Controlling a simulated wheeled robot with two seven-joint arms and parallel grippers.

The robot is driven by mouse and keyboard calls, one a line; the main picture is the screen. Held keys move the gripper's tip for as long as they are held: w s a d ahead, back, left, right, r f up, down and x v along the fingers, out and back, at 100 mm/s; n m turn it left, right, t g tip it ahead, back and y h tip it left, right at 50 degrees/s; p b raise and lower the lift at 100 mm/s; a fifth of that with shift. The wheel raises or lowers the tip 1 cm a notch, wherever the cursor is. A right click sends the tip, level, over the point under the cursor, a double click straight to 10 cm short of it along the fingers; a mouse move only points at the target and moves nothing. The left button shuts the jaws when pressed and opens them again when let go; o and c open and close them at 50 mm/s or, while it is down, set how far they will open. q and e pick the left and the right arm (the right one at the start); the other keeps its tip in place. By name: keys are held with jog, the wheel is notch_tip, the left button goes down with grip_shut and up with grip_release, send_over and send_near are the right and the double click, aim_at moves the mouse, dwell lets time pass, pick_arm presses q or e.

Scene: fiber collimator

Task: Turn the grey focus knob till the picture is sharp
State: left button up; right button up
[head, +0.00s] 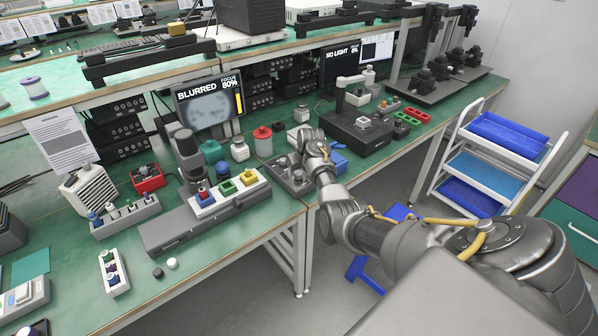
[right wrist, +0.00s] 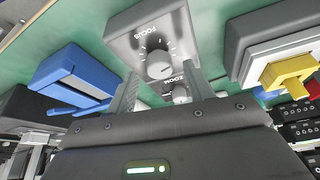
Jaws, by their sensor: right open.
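The grey control box (right wrist: 130,38) carries a grey focus knob (right wrist: 159,62), labelled FOCUS, and a second knob labelled ZOOM (right wrist: 180,92). My right gripper (right wrist: 162,78) is open, its two fingers reaching toward the box with the knobs seen between them; contact cannot be told. The monitor (head: 208,108) reads BLURRED, FOCUS 80%, with a hazy grey picture. My left gripper is not in view.
A microscope (head: 186,150) with a tray of coloured pieces (head: 228,194) stands left of the control box. A red-lidded jar (head: 263,141) and a white jar (head: 239,149) stand behind. A blue block (right wrist: 78,72) is close beside the box. The table's front edge is near.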

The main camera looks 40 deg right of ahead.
jog(key=shift+w+f, duration=0.2)
jog(key=shift+f, duration=0.3)
jog(key=c, duration=1)
jog(key=shift+o, duration=0.2)
